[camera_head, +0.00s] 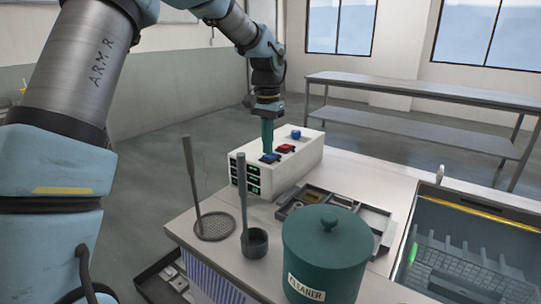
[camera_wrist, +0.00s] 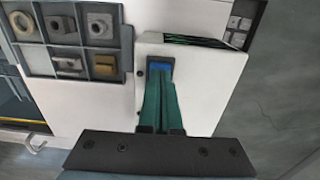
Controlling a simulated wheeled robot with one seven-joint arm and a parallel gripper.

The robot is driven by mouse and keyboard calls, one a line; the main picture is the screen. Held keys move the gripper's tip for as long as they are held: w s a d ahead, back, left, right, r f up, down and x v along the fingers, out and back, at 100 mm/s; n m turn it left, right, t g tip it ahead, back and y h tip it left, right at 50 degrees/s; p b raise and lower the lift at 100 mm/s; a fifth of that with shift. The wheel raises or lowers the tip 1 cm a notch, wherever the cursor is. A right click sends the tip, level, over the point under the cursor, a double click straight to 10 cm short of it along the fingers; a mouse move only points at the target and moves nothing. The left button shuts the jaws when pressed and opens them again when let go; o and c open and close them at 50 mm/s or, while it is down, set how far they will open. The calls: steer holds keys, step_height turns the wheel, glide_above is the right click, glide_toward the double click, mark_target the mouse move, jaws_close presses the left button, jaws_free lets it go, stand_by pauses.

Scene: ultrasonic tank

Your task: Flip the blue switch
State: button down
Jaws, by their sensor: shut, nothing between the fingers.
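The blue switch (camera_head: 270,158) sits on top of a white control box (camera_head: 308,158), near its left front end. A red switch (camera_head: 286,148) and a blue knob (camera_head: 296,134) stand behind it on the same box. My gripper (camera_head: 268,148) points down with its green fingers shut and empty, its tips right at the blue switch. In the wrist view the fingertips (camera_wrist: 160,82) lie at the near edge of the blue switch (camera_wrist: 160,68) and partly hide it. I cannot tell whether they touch, or which way the switch is tilted.
A green cleaner jar (camera_head: 327,255), a divided parts tray (camera_head: 374,218) and two upright-handled tools, a mesh basket (camera_head: 214,226) and a cup (camera_head: 255,242), stand near the box. The ultrasonic tank (camera_head: 470,220) is at the right. Free floor lies behind the box.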

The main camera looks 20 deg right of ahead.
steer(key=shift+f, duration=0.55)
steer(key=shift+r+p, duration=2.85)
steer(key=shift+r, duration=0.75)
steer(key=a+f+n, duration=0.2)
steer(key=a+n, duration=0.3)
steer(key=a, duration=1.6)
steer(key=s+a+f+n, duration=0.1)
steer(key=s+a+n, duration=0.2)
steer(key=s+a, duration=0.2)
steer(key=s+a+f+n+t, duration=0.1)
steer(key=s+a+f+n, duration=0.1)
steer(key=s+a, duration=0.4)
steer(key=a+n, duration=0.1)
steer(key=a, duration=0.3)
steer(key=shift+a+f+t, duration=0.3)
steer(key=shift+a, duration=0.05)
